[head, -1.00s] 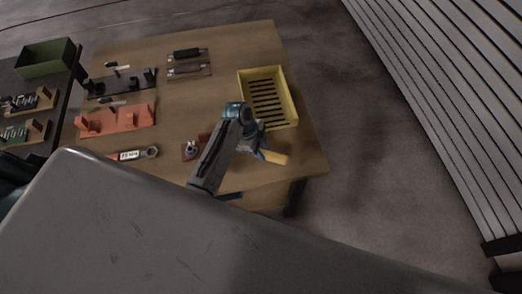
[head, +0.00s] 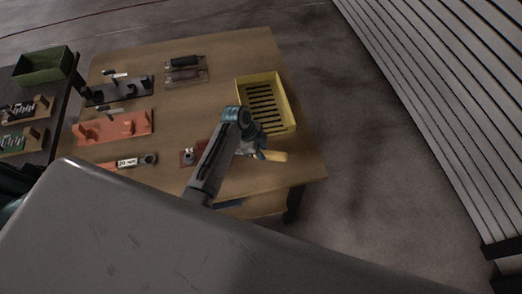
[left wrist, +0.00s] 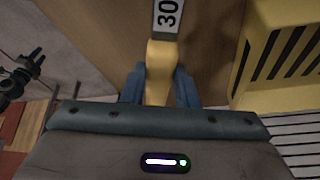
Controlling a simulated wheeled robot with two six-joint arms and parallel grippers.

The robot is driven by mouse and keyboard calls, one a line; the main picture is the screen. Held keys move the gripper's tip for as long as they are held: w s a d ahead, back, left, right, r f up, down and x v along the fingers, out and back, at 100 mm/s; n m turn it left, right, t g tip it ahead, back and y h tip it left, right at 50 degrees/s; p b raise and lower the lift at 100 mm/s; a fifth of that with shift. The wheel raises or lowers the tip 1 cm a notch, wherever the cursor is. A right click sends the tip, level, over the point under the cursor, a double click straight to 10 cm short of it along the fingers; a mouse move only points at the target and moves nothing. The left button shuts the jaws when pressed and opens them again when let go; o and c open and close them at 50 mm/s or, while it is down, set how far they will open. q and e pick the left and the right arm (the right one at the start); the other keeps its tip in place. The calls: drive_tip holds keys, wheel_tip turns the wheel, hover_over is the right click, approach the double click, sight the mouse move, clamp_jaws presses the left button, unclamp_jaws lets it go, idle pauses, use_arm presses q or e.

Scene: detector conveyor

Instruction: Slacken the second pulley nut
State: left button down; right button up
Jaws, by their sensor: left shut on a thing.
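My left gripper (head: 256,152) is over the front right part of the wooden table. In the left wrist view its blue fingers (left wrist: 160,88) are shut on the yellow handle (left wrist: 160,60) of a tool with a label reading 30. The yellow handle (head: 273,156) also shows in the head view, pointing right; my arm hides the rest of the tool. Another wrench (head: 130,162) with a white label and a ring end lies at the table's front left. A small reddish-brown base (head: 187,160) with a metal part stands left of my arm. I cannot make out the pulley nuts. My right gripper is out of view.
A yellow slotted bin (head: 288,100) stands just beyond the gripper. An orange rack (head: 125,128) and a black rack (head: 118,95) are at the left, flat pieces (head: 185,70) at the back. A green bin (head: 42,64) stands on the dark side table. The table's middle is clear.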

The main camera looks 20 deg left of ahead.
use_arm(q)
drive_tip(key=shift+w+r, duration=0.2)
drive_tip(key=shift+w, duration=0.05)
drive_tip(key=shift+w+a+n+t, duration=0.2)
drive_tip(key=shift+w+n, duration=0.2)
drive_tip(key=shift+w, duration=0.15)
drive_tip(key=shift+w+a+n+t, duration=0.1)
drive_tip(key=shift+w+n+t, duration=0.1)
drive_tip(key=shift+w+n, duration=0.25)
drive_tip(key=shift+w, duration=0.1)
drive_tip(key=shift+w+a+n+t, duration=0.15)
drive_tip(key=shift+w+a+n, duration=0.1)
drive_tip(key=shift+w+n, duration=0.25)
drive_tip(key=shift+w+a+n+t, duration=0.15)
drive_tip(key=shift+w+a+n, duration=0.05)
drive_tip(key=shift+w+n, duration=0.25)
drive_tip(key=shift+s+d+f, duration=0.1)
drive_tip(key=shift+s, duration=0.05)
drive_tip(key=shift+s+d+m, duration=0.1)
drive_tip(key=shift+s+m, duration=0.15)
drive_tip(key=shift+m, duration=0.15)
drive_tip(key=c, duration=1.1)
unclamp_jaws()
drive_tip(key=shift+f, duration=0.1)
